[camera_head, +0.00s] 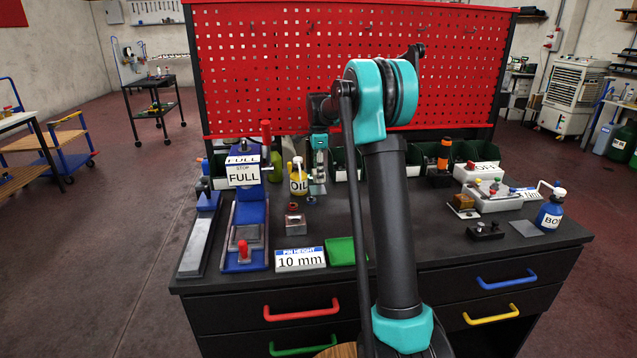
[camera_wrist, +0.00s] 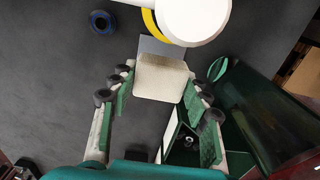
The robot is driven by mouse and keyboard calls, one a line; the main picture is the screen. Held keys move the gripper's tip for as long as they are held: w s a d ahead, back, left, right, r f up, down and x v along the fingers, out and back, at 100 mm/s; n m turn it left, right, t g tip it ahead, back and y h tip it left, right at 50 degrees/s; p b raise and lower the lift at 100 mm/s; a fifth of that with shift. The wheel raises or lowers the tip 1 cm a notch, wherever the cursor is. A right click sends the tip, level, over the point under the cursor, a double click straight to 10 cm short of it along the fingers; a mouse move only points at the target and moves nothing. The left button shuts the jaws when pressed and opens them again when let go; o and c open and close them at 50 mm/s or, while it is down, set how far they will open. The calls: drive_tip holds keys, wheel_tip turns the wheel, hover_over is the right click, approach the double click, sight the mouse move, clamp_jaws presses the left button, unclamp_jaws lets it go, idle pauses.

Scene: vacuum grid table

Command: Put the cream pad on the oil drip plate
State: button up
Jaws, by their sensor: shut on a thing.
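The cream pad (camera_wrist: 160,78) is a pale square block between the fingers of my gripper (camera_wrist: 161,84), which is shut on it in the wrist view. A light grey flat plate (camera_wrist: 151,46), apparently the oil drip plate, shows just past the pad's upper edge. The pad hides part of this plate, and I cannot tell whether they touch. The oil bottle (camera_wrist: 194,14), white and yellow, stands right beside the plate. In the head view my gripper (camera_head: 317,182) is low over the table, just right of the yellow OIL bottle (camera_head: 298,181). The pad is hard to make out there.
Green bins (camera_wrist: 262,125) stand close to the right of my gripper in the wrist view. A blue ring (camera_wrist: 102,22) lies at upper left. In the head view, a blue press (camera_head: 248,212) stands left, a small metal block (camera_head: 295,222) and green tray (camera_head: 340,251) in front.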

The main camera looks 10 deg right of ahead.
drive_tip(key=shift+f, duration=1.95)
drive_tip(key=o, duration=1.1)
drive_tip(key=shift+f, duration=0.15)
drive_tip(key=shift+o, duration=0.2)
wheel_tip(320, 180, up, 12)
drive_tip(key=shift+r, duration=0.15)
